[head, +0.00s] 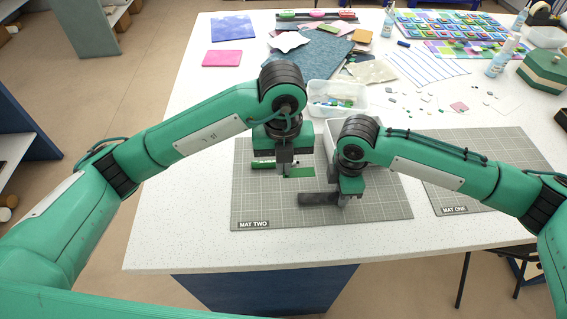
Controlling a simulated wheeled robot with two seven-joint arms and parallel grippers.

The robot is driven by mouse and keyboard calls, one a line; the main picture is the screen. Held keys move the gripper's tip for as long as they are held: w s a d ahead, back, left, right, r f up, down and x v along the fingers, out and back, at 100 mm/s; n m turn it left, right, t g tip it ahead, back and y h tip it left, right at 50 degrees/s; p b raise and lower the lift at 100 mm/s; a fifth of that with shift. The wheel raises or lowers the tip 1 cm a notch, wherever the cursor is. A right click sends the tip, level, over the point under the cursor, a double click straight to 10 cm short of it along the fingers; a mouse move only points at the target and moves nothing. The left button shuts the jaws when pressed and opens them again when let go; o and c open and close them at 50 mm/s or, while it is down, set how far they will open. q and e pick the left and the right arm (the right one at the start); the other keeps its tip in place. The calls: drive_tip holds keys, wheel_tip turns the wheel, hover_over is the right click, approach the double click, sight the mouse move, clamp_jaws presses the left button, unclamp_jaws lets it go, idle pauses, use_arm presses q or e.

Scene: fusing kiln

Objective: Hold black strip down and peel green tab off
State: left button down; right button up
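A black strip (318,199) lies on the grey mat marked MAT TWO (260,205). My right gripper (344,202) points down at the right end of the black strip and hides that end. The finger gaps of both grippers are too small or covered to read.
A clear tray of glass pieces (337,97) stands behind the mat, with a white box (335,128) partly behind my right arm. MAT ONE (462,195) lies to the right. Coloured sheets, bottles and loose chips cover the back; the front left table is clear.

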use_arm(q)
drive_tip(key=shift+r, duration=1.2)
idle(1.6)
drive_tip(key=shift+r, duration=2.35)
use_arm(e)
drive_tip(key=o, duration=1)
wheel_tip(320, 180, up, 12)
